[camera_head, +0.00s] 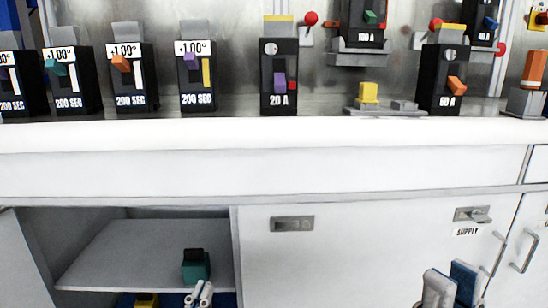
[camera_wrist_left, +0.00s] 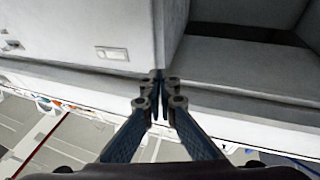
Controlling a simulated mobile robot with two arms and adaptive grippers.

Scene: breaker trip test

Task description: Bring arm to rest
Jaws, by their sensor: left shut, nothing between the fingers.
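My left gripper (camera_head: 200,293) is low in the head view, in front of the open cabinet, with its arm cut off by the bottom edge. In the left wrist view its blue-grey fingers (camera_wrist_left: 158,90) meet at the tips, shut and empty. My right gripper (camera_head: 450,288) is at the bottom right of the head view, in front of the closed cabinet door. Only a grey-white part and a blue part of it show, so its opening cannot be told.
The white counter edge (camera_head: 270,137) runs above both grippers. Several breakers, such as the 20 A one (camera_head: 279,75), stand on the counter. A teal block with a black top (camera_head: 196,268) is at the cabinet shelf (camera_head: 130,255). A door handle (camera_head: 527,250) is at right.

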